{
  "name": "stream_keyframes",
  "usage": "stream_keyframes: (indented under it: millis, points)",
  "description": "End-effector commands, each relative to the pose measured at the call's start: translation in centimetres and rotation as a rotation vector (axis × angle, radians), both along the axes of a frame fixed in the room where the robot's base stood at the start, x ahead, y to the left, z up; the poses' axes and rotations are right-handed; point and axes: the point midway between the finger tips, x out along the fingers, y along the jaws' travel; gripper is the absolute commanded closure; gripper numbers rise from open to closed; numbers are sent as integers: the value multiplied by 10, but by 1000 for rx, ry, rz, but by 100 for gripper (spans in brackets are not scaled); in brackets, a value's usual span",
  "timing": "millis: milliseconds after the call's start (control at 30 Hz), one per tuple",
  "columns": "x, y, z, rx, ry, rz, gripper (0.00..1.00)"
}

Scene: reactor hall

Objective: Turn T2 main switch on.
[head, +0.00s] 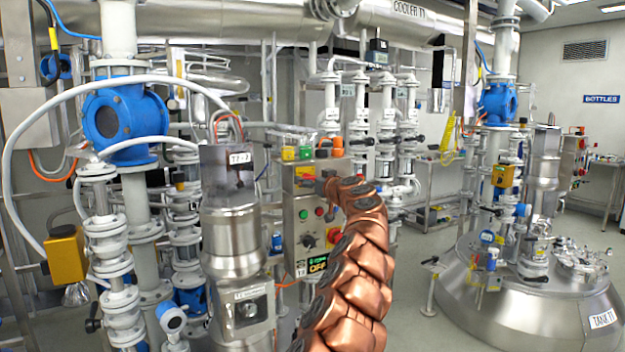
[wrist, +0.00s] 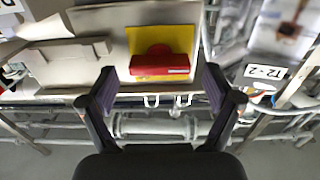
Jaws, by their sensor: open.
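A grey control box (head: 290,222) stands left of the middle in the head view. A red switch on a yellow plate (head: 305,172) is near its top. In the wrist view the red switch handle (wrist: 158,62) lies across its yellow plate (wrist: 178,40). My gripper (wrist: 158,88) is open and empty, with one finger on each side of the handle in the picture and apart from it. In the head view my gripper (head: 322,187) is small and dark at the box's upper front, partly hidden by my copper arm. A display (head: 318,263) low on the box reads OFF.
Coloured buttons and a black knob (head: 308,240) sit below the switch. A second red-and-yellow control (head: 334,236) is beside my arm. A steel column labelled TT-2 (head: 240,157) stands close left. Tank T1 (head: 540,300) is at the right.

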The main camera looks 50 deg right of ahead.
Motion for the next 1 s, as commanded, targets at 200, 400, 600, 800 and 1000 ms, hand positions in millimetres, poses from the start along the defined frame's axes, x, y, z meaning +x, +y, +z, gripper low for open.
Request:
stream_keyframes:
  millis: [200, 400, 600, 800, 1000]
  points:
    - [0, 0, 0, 0, 0, 0, 10]
    - [0, 0, 0, 0, 0, 0, 31]
    - [0, 0, 0, 0, 0, 0, 52]
    - [0, 0, 0, 0, 0, 0, 70]
    - [0, 0, -2, 12, -4, -1, 70]
